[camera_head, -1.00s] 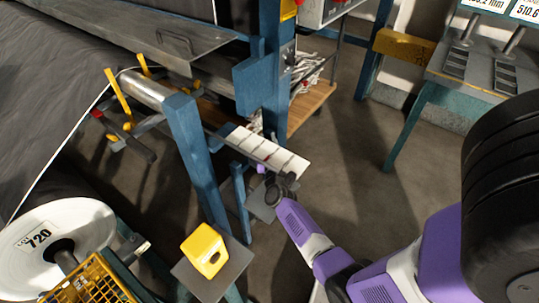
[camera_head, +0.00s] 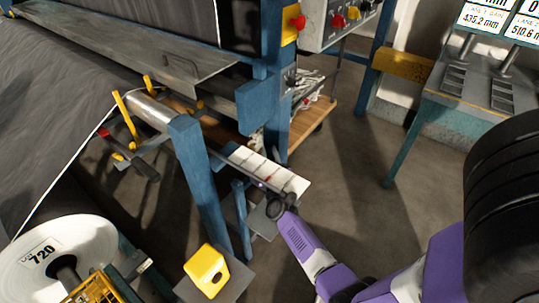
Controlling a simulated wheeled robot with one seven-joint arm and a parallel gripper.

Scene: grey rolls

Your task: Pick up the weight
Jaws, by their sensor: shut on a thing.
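My gripper (camera_head: 268,190) is at the end of my purple arm, beside the near edge of a pale segmented row (camera_head: 255,167) on a blue frame. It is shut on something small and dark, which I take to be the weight. The thing in the jaws is too small and too hidden by the gripper to make out its shape. I cannot tell whether it touches the row or the grey plate below.
A yellow block (camera_head: 206,268) sits on a grey plate (camera_head: 233,284) at lower left. A blue post (camera_head: 195,180) stands left of my gripper. A roll labelled 720 (camera_head: 40,262) is at far left. A teal-legged bench (camera_head: 480,95) is at right. Open floor (camera_head: 370,180) lies between.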

